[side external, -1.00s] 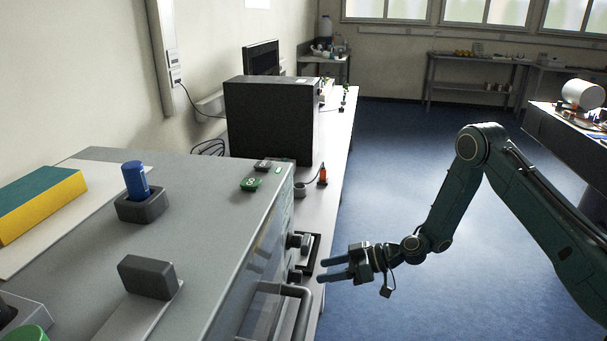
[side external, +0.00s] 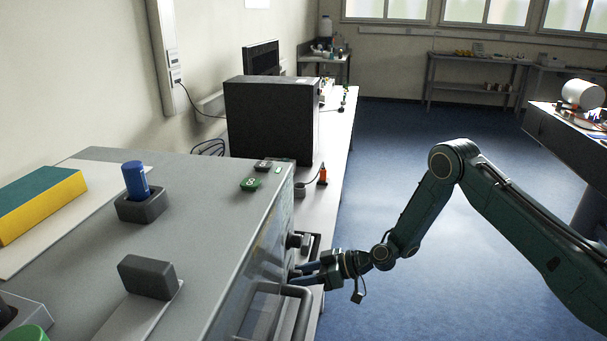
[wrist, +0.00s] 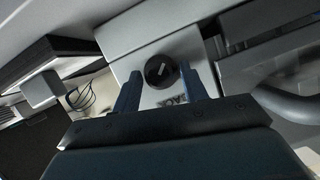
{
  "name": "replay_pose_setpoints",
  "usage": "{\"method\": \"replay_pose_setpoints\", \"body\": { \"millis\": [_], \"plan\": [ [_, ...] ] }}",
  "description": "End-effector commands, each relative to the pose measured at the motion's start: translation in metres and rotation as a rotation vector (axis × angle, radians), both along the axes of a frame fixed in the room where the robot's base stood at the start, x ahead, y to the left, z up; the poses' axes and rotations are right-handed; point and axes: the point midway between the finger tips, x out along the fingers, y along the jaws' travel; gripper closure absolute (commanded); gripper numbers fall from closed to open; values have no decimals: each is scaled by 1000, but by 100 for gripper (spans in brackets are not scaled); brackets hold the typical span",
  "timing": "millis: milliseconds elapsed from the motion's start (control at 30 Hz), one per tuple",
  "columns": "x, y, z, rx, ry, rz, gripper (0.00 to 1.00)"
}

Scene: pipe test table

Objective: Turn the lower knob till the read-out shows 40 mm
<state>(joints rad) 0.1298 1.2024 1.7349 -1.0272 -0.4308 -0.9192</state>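The instrument box (side external: 215,215) has dark knobs on its front face. The upper knob (side external: 294,240) stands clear above my gripper in the side view. My gripper (side external: 299,274) is open at the front face, at the lower knob, which its fingers largely hide there. In the wrist view a round dark knob (wrist: 161,71) with a pale slanted pointer mark shows between the tips of my two blue fingers, one on each side. I cannot tell whether the fingers touch it. No read-out can be read in either view.
A bar handle (side external: 300,308) sticks out of the front face just below my gripper. A green button (side external: 251,184) and a blue-topped part in a grey holder (side external: 142,208) are on the box top. Open floor (side external: 400,180) lies to the right.

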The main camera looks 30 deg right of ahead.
Motion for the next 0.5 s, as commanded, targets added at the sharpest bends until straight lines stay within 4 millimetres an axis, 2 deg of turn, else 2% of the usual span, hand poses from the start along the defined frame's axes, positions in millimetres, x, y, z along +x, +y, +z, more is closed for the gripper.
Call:
{"method": "replay_pose_setpoints", "body": {
  "millis": [33,167,500],
  "plan": [
    [0,0,0,0,0,0,67],
    [0,0,0,0,0,0,93],
    [0,0,0,21,19,0,92]
  ]
}}
